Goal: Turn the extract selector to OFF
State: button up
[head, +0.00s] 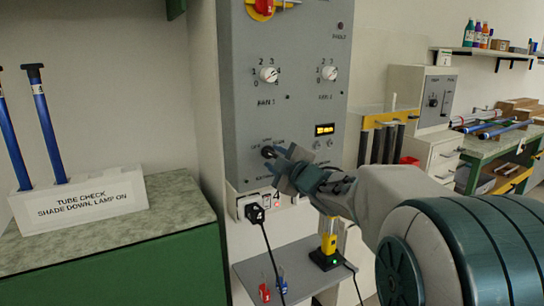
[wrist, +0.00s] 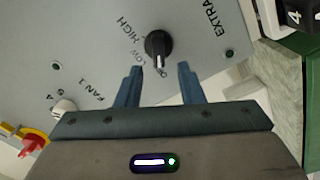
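The extract selector is a black knob (wrist: 158,46) on the grey control panel (wrist: 80,30). In the head view the selector (head: 268,152) shows low on the panel, just left of my fingertips. LOW and HIGH are printed beside it, and a label starting with O lies by its lower end in the wrist view. A pale mark on the knob's lower end seems to point toward that O label. My gripper (wrist: 160,84) is open, with its blue fingertips apart and just short of the knob, apparently not touching it. In the head view my gripper (head: 287,168) is in front of the panel.
Two white fan knobs (head: 268,74) (head: 329,73) and a lit amber display (head: 325,129) are on the panel. A black plug (head: 254,213) sits in a socket below. A shelf (head: 290,268) holds a yellow device (head: 328,245). A green bench stands left.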

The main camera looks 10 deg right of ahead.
jog(key=p+v, duration=0.1)
jog(key=v, duration=1)
jog(key=shift+s, duration=0.15)
jog(key=shift+r, duration=0.1)
jog(key=s+d+m+g+h+p, duration=0.4)
jog(key=s+m+g+h+p, duration=0.3)
jog(key=m+p, duration=0.5)
jog(key=s+a+f+m+g+y+p, duration=0.1)
jog(key=s+a+m+g+p, duration=0.3)
jog(key=s, duration=1.1)
jog(key=a+g+p, duration=0.2)
jog(key=a+g, duration=0.1)
jog(key=shift+a+f+p, duration=0.2)
jog(key=shift+f+p, duration=0.15)
jog(key=shift+p, duration=0.05)
jog(key=shift+s, duration=0.1)
